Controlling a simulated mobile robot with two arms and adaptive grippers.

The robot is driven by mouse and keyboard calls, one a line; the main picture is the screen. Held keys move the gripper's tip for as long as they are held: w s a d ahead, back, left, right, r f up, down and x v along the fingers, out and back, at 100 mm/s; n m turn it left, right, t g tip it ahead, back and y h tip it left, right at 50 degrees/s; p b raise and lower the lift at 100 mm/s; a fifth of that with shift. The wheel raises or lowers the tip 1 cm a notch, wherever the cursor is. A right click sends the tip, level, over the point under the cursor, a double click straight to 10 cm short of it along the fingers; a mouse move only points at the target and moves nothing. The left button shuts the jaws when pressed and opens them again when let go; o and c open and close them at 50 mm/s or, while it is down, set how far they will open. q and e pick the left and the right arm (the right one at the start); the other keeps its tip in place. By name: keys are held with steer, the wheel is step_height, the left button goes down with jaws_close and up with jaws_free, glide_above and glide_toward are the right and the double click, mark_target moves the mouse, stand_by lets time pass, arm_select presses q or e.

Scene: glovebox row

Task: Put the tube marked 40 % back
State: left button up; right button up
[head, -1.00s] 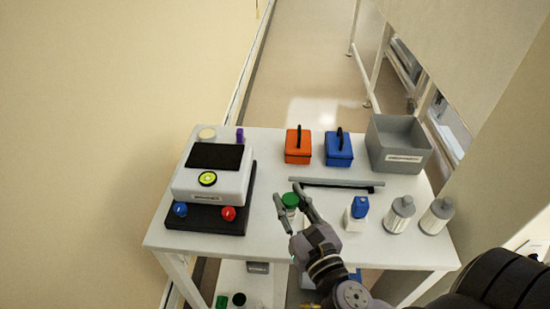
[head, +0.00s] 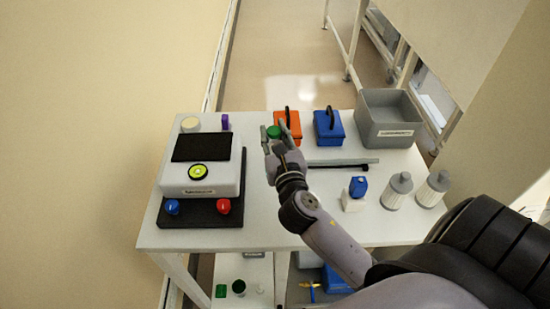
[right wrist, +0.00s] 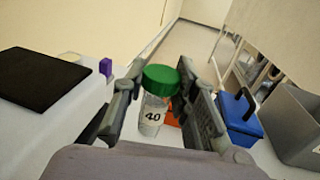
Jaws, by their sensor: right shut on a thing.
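The tube has a green cap and a white label that reads 40. In the right wrist view the tube (right wrist: 152,115) stands between the fingers of my right gripper (right wrist: 161,80), which is shut on it. In the head view only its green cap (head: 273,132) shows clearly, between the fingertips of my right gripper (head: 275,137), at the table's far side, just left of the orange box. The tube looks upright. My left gripper is not in view.
On the white table (head: 262,217) stand a white device (head: 178,180) at left, an orange box (head: 293,128), a blue box (head: 328,128), a grey bin (head: 388,118), a grey bar (head: 345,162), a blue-capped bottle (head: 357,187) and two grey-topped containers (head: 399,188). The front middle is clear.

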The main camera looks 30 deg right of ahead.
step_height(320, 180, down, 3)
steer(key=shift+f+b, duration=0.2)
steer(key=shift+b, duration=0.15)
step_height(320, 180, down, 4)
steer(key=shift+f+b, duration=0.1)
steer(key=shift+b, duration=0.7)
steer(key=shift+f, duration=0.25)
steer(key=shift+f, duration=0.25)
steer(key=o, duration=0.7)
steer(key=shift+r, duration=0.1)
steer(key=o, duration=0.4)
